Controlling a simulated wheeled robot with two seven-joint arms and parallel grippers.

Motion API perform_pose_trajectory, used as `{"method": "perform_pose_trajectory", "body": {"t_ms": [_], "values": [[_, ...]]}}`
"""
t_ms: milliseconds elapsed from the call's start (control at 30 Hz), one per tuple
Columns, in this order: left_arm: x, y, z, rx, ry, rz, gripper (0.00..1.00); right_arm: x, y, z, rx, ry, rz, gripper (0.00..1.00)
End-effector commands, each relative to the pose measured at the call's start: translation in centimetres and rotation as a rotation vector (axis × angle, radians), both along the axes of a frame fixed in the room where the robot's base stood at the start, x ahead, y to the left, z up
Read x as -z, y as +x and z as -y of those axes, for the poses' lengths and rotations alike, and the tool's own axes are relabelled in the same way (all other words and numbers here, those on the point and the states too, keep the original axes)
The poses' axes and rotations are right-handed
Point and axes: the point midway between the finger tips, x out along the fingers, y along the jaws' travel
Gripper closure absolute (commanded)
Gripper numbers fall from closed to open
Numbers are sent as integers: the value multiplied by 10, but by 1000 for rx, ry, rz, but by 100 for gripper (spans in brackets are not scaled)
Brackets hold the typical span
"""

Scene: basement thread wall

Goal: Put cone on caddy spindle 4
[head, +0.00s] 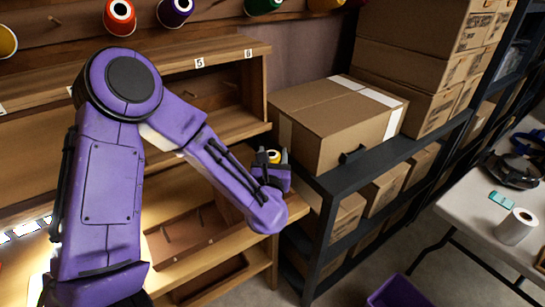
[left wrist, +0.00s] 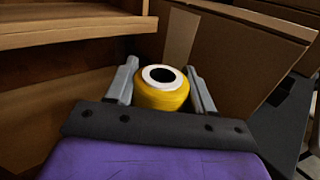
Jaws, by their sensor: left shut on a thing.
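My left gripper (head: 272,164) is shut on a yellow thread cone (head: 273,156). In the left wrist view the yellow cone (left wrist: 162,92) sits between the two grey fingers (left wrist: 162,88), its white-rimmed open top facing the camera. The gripper is in the air in front of the right end of the wooden shelving, near a large cardboard box. A shallow wooden tray with small upright pegs (head: 158,248), which looks like the caddy, is on a lower shelf, below and left of the gripper. My arm hides part of it, and I cannot read any spindle numbers. My right gripper is not in view.
Wooden shelves with labels 5 and 6 (head: 224,58) stand behind my arm. Several coloured cones, including a red one (head: 119,17), hang above. The large cardboard box (head: 335,115) on a dark metal rack (head: 390,160) is close to the gripper's right. A white table (head: 470,205) stands far right.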

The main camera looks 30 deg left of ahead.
Motion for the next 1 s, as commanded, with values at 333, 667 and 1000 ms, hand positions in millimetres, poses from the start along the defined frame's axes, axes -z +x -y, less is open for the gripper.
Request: {"method": "perform_pose_trajectory", "body": {"t_ms": [333, 667, 1000], "values": [[1, 0, 0, 0, 0, 1, 100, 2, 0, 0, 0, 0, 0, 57], [6, 0, 0, 1, 0, 1, 100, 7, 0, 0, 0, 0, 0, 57], [6, 0, 0, 1, 0, 0, 18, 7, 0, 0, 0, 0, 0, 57]]}}
